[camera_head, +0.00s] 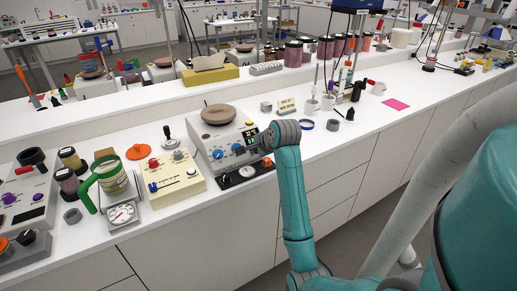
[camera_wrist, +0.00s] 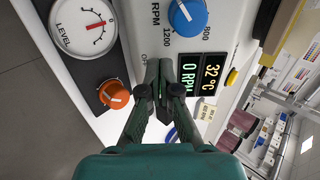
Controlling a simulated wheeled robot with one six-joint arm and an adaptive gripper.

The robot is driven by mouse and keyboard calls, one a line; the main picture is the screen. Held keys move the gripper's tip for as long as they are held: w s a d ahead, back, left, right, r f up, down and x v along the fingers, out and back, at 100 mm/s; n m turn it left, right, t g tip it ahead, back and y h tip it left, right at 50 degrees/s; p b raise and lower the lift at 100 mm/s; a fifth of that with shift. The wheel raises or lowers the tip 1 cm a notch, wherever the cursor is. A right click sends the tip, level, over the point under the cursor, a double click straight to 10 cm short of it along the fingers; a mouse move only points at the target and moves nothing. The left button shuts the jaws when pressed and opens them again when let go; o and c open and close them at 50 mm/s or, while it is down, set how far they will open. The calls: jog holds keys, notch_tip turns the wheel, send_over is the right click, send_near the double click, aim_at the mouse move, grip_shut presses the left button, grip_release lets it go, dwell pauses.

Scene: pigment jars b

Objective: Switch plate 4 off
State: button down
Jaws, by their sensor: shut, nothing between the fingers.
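A white hot plate stirrer (camera_head: 205,140) with a round brown top (camera_head: 218,114) stands on the bench in front of my gripper. No plate number is legible. It has two blue knobs in the head view. In the wrist view one blue RPM knob (camera_wrist: 188,15) shows, beside a lit display (camera_wrist: 200,72) reading 32 °C and 0 RPM. My gripper (camera_wrist: 160,68) is shut and empty, its tips at the front panel beside the display; contact cannot be told. The fingers hide the panel behind them. In the head view my gripper (camera_head: 264,150) is at the plate's right front corner.
A dark control strip with a level dial (camera_wrist: 83,28) and orange knob (camera_wrist: 114,94) lies along the plate's front. A blue ring (camera_head: 306,125) and small cups stand right. A pink sheet (camera_head: 396,104) lies farther right.

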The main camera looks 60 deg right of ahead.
jog(key=shift+f, duration=0.1)
jog(key=v, duration=1.1)
dwell(0.5)
dwell(0.4)
